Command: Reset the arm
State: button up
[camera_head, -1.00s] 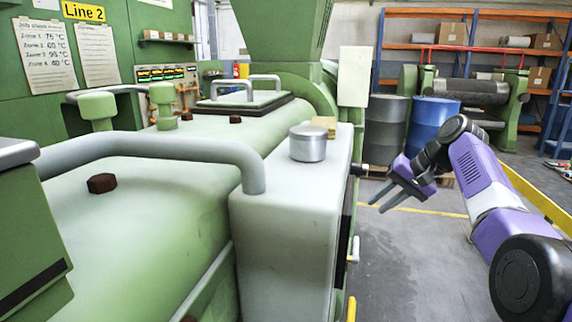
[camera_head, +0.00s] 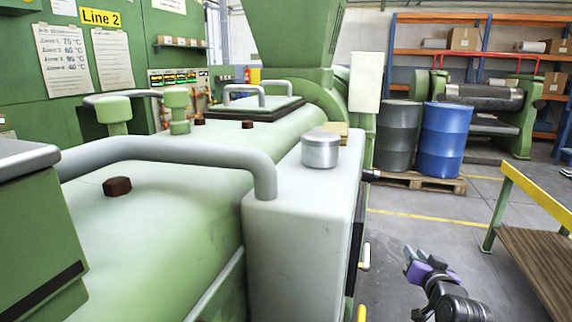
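My gripper (camera_head: 413,257) is low at the lower right of the head view, on the end of my purple and black arm. It is over the grey floor, to the right of the green extruder (camera_head: 170,200) and apart from it. Its two grey fingers point up and away. They are small and seen at a slant, so whether they are apart or closed is not clear. Nothing is seen held in it. Most of my arm is below the picture's edge.
A grey box (camera_head: 295,235) on the extruder carries a metal cylinder (camera_head: 320,149). A yellow-edged table (camera_head: 540,260) stands at the right. A grey drum (camera_head: 397,135) and a blue drum (camera_head: 442,140) stand on a pallet behind. Floor between is clear.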

jog(key=s+a+f+n, duration=0.1)
jog(key=s+a, duration=0.3)
jog(key=s, duration=1.5)
jog(key=s+a+f+n+y, duration=0.1)
jog(key=s+a, duration=0.4)
jog(key=s, duration=1.5)
jog(key=s+a+f+n+y, duration=0.1)
jog(key=s+a, duration=0.4)
jog(key=s, duration=1.5)
jog(key=shift+s+a+f+n+g, duration=0.3)
jog(key=shift+f+n, duration=0.1)
jog(key=shift+n, duration=0.4)
jog(key=shift+w+d, duration=0.1)
